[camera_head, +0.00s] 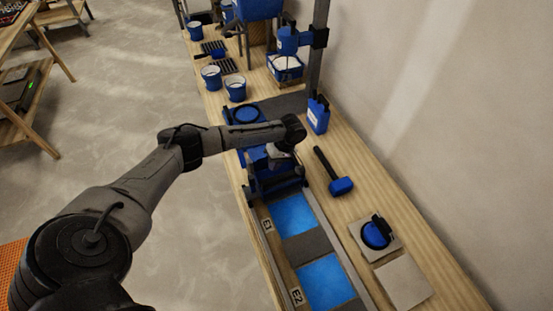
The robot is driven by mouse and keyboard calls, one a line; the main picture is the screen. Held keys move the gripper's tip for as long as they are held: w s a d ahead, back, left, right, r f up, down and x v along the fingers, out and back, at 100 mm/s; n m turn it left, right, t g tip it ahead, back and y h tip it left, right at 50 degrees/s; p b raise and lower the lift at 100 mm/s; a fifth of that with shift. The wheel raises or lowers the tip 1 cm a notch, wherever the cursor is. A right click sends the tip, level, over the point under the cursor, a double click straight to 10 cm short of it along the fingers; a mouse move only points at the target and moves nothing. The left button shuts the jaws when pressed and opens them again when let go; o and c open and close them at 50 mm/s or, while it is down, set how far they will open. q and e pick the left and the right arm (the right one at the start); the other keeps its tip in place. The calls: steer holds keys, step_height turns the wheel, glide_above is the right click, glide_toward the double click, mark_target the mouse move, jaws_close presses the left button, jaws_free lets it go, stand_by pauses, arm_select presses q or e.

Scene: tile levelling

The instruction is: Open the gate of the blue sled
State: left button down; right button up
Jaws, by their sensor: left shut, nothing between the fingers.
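The blue sled (262,183) stands on the rail track on the bench, at the far end of the lit blue panels. My left arm comes in from the left and reaches over the sled. My left gripper (280,160) points down at the sled's top and is shut with nothing held. The arm and wrist hide part of the sled, and I cannot make out its gate or whether the gripper touches it. My right gripper is not in view.
A mallet (338,180), a blue bottle (318,114) and a suction cup on a tile (376,233) lie right of the track. Another tile (403,282) is nearer. Blue buckets (235,89) stand farther back. A wall borders the bench on the right.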

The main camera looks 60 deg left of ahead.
mark_target(252, 184)
arm_select(q)
steer(key=s+f, duration=0.2)
steer(key=s, duration=0.1)
steer(key=s+a+f+b, duration=0.1)
steer(key=s, duration=0.1)
steer(key=shift+s+a+f, duration=0.1)
steer(key=shift+s+f, duration=0.1)
steer(key=shift+f, duration=0.2)
